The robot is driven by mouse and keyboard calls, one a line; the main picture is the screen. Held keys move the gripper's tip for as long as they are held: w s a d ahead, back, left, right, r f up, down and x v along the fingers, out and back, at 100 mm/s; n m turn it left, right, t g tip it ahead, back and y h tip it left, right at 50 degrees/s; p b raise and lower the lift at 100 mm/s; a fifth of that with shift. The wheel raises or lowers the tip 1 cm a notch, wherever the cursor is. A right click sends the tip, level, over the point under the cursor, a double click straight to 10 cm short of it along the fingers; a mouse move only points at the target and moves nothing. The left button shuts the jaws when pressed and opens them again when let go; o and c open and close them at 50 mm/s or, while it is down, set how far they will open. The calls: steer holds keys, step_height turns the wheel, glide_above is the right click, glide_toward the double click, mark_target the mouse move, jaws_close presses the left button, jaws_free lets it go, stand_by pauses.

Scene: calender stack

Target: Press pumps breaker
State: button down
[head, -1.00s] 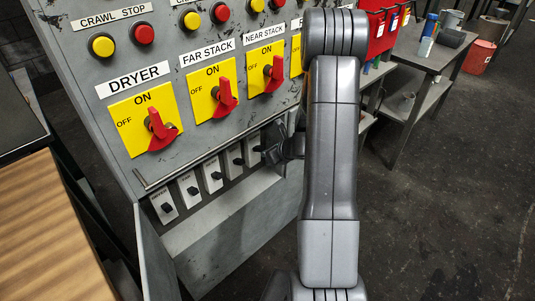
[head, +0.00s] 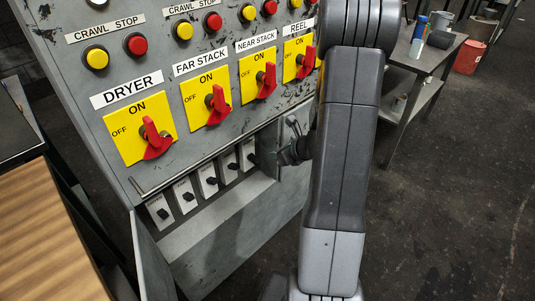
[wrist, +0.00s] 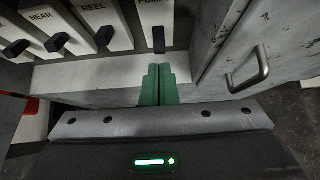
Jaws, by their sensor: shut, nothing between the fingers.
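The pumps breaker (wrist: 157,18) is a white plate with a black toggle, the rightmost of the row in the wrist view; its label is partly cut off at the top edge. In the head view the pumps breaker (head: 247,149) is at the right end of the row in the open compartment. My gripper (wrist: 158,72) is shut and empty, its green fingers side by side. The fingertips appear just below the pumps toggle in the wrist view, with a small gap in the picture. In the head view my gripper (head: 283,158) is right of the breaker, partly hidden by my arm.
The reel breaker (wrist: 97,18) and near breaker (wrist: 48,28) are left of pumps. A metal panel with a handle (wrist: 263,70) stands close on the right. A ledge (head: 220,212) runs below the row. Large red rotary switches (head: 155,140) sit above. A bench (head: 420,62) is at right.

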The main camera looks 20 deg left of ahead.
steer(key=v, duration=0.4)
steer(key=shift+d, duration=0.15)
step_height(320, 180, down, 19)
steer(key=a+t+y+b, duration=0.2)
steer(key=y+b, duration=0.4)
steer(key=b, duration=1.1)
steer(key=shift+w+a+t+y, duration=0.15)
steer(key=shift+w+t+y, duration=0.15)
steer(key=shift+w+y, duration=0.1)
